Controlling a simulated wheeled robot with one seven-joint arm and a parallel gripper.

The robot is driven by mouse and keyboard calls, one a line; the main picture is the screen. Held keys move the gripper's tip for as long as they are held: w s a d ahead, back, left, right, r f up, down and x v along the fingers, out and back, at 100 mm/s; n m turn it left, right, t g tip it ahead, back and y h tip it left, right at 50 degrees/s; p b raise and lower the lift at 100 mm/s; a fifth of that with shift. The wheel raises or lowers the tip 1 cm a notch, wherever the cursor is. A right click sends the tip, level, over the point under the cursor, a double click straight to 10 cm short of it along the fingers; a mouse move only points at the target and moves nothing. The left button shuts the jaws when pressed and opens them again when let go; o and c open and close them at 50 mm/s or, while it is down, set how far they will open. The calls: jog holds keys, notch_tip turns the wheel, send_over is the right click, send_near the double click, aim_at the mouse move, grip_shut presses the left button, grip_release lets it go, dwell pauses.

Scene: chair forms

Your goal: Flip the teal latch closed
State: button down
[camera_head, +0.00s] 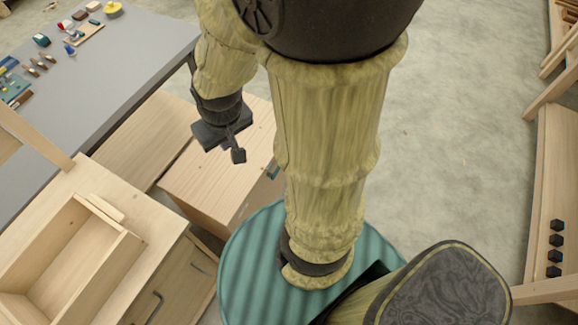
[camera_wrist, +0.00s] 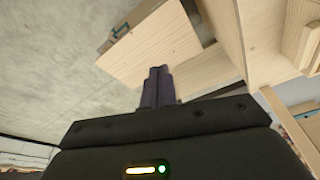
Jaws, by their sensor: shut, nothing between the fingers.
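A small teal latch (camera_head: 274,172) shows on the right edge of a low wooden box (camera_head: 215,178), partly hidden behind my arm. Whether it is open or closed cannot be told. In the wrist view a small teal piece (camera_wrist: 122,29) sits at the far left edge of a pale wooden panel (camera_wrist: 150,55). My gripper (camera_head: 238,155) is shut and empty, above the wooden box and to the left of the latch, apart from it. Its fingers also show together in the wrist view (camera_wrist: 158,86), pointing towards the panel.
A grey table (camera_head: 120,65) with small items stands at the upper left. A wooden cabinet with an open-topped tray (camera_head: 125,250) is at the lower left. A wooden bench (camera_head: 555,190) is at the right. The concrete floor (camera_head: 450,130) between is clear.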

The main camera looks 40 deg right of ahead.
jog(key=shift+w, duration=0.3)
jog(key=shift+s, duration=0.1)
jog(key=w+d+f+m+y+b, duration=0.1)
jog(key=d+f+m+y+b, duration=0.35)
jog(key=f+b, duration=0.9)
jog(key=w+d+f+m+g+y+b, duration=0.15)
jog(key=f+m+y+b, duration=0.5)
jog(key=f, duration=1.25)
jog(key=w+d+f+m+y+b, duration=0.1)
jog(key=d+f+m+y+b, duration=0.45)
jog(key=f+b, duration=0.9)
jog(key=s+d+f+m+t+h+b, duration=0.1)
jog(key=d+f+m+t+h+b, duration=0.4)
jog(key=f, duration=0.8)
jog(key=d+f+m+t+h+b, duration=0.6)
jog(key=d+f+m+t+b, duration=0.5)
jog(key=m+t, duration=0.5)
notch_tip(320, 180, down, 3)
jog(key=shift+s+d+f+t, duration=0.1)
jog(key=shift+s+d+t, duration=0.3)
jog(key=shift+d+t, duration=0.45)
